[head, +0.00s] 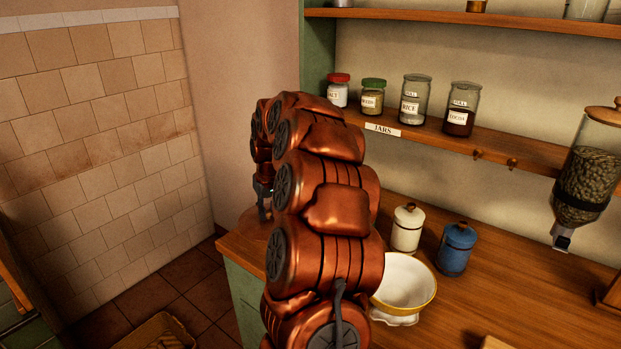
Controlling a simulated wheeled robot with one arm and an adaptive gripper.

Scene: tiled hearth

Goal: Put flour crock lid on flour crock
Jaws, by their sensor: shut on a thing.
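My copper arm fills the middle of the head view and hides much of the counter behind it. A small part of my gripper (263,207) shows at the arm's left edge, pointing down above the counter's left end. A cream canister (407,231) and a blue canister (456,252) stand upright on the counter, both with knobbed lids on.
Several jars, including a rice jar (413,108), line the shelf (500,152) above. A bean dispenser (590,170) hangs at the right.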

